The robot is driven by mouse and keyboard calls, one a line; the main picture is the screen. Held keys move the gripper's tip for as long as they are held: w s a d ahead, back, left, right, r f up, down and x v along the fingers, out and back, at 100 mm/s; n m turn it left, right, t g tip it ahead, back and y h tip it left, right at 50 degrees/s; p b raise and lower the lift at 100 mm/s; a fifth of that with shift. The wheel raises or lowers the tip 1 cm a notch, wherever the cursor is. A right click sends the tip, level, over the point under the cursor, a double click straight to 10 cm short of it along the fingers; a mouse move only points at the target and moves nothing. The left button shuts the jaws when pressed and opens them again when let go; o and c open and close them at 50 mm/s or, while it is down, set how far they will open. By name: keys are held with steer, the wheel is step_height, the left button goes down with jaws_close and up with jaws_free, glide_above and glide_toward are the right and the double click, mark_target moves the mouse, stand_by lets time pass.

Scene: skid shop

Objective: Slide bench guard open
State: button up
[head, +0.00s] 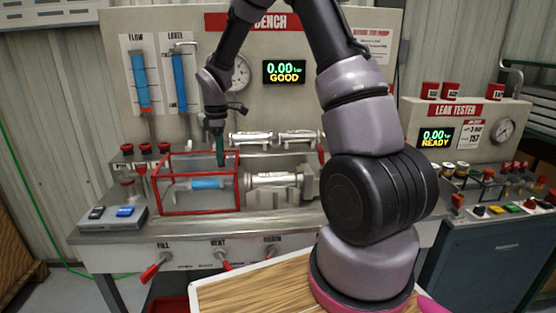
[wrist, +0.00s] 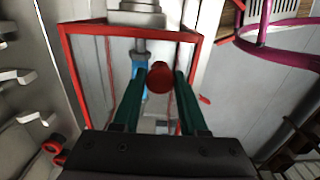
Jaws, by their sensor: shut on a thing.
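The bench guard (head: 238,196) is a red-edged clear box on the test bench. It stands around a blue cylinder (head: 207,183) at the left of the fixture, and the metal pump body (head: 272,180) to its right lies outside it. In the wrist view the guard's red frame (wrist: 130,27) spans the top. My gripper (head: 219,160) reaches down from above at the guard's upper right part. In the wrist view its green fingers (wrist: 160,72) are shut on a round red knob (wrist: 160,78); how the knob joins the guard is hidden.
A grey box with a blue button (head: 125,211) sits left of the guard. Red-handled valves (head: 221,256) line the bench front. The leak tester (head: 458,125) stands at right.

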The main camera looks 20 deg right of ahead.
steer(key=shift+a, duration=0.1)
steer(key=shift+w+a, duration=0.2)
steer(key=shift+a, duration=0.35)
steer(key=shift+w+a, duration=0.15)
steer(key=shift+a, duration=0.4)
steer(key=o, duration=1)
steer(key=shift+r, duration=3.75)
